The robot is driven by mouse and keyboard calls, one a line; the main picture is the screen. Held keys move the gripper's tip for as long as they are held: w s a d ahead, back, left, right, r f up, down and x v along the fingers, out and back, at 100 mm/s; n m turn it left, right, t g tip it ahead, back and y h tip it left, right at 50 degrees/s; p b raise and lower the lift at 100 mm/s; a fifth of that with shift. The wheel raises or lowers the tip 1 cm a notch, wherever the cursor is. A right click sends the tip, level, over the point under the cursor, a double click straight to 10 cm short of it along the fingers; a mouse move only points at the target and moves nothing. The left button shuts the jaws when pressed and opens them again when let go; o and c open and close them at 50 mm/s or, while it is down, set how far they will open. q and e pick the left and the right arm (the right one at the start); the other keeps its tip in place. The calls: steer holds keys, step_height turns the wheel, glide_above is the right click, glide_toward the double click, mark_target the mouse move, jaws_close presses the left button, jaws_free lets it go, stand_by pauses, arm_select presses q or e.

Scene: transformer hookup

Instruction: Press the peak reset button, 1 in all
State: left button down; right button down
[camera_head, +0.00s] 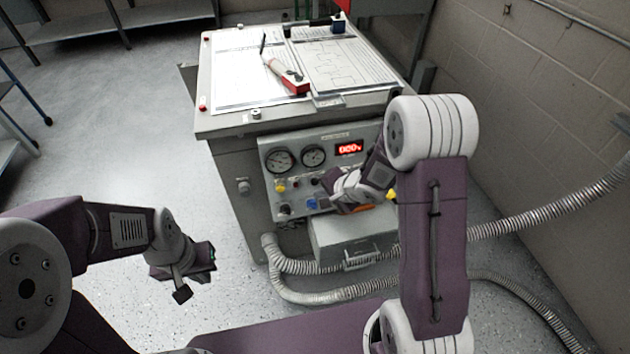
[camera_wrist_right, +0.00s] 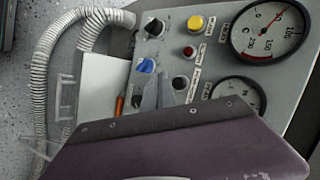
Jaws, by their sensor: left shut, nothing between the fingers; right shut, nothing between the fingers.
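The grey control panel (camera_head: 298,176) is on the front of the bench cabinet. It carries a yellow button (camera_wrist_right: 197,23), a red button (camera_wrist_right: 189,51), a dark button (camera_wrist_right: 180,82), a blue knob (camera_wrist_right: 146,66) and a black knob (camera_wrist_right: 154,28). I cannot read which label marks the peak reset button. My right gripper (camera_head: 327,181) is shut and empty in front of the panel. In the right wrist view its tips (camera_wrist_right: 157,88) overlap the area between the blue knob and the dark button; contact cannot be told. My left gripper (camera_head: 190,284) is shut and empty, away from the cabinet.
Two round gauges (camera_head: 280,160) and a red lit display (camera_head: 349,148) are on the panel's upper part. A grey box (camera_head: 345,240) juts out below it. Corrugated hoses (camera_head: 315,295) run along the floor. Papers and a red-handled tool (camera_head: 288,78) lie on top.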

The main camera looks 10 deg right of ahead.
steer(key=shift+w+f, duration=0.1)
steer(key=shift+w, duration=0.6)
steer(key=shift+p, duration=0.35)
stand_by(1.2)
steer(key=shift+w+p, duration=0.45)
steer(key=shift+p, duration=0.05)
steer(key=shift+w+p, duration=0.4)
steer(key=shift+p, duration=0.15)
stand_by(0.5)
steer(key=shift+f, duration=0.1)
steer(key=shift+s, duration=0.85)
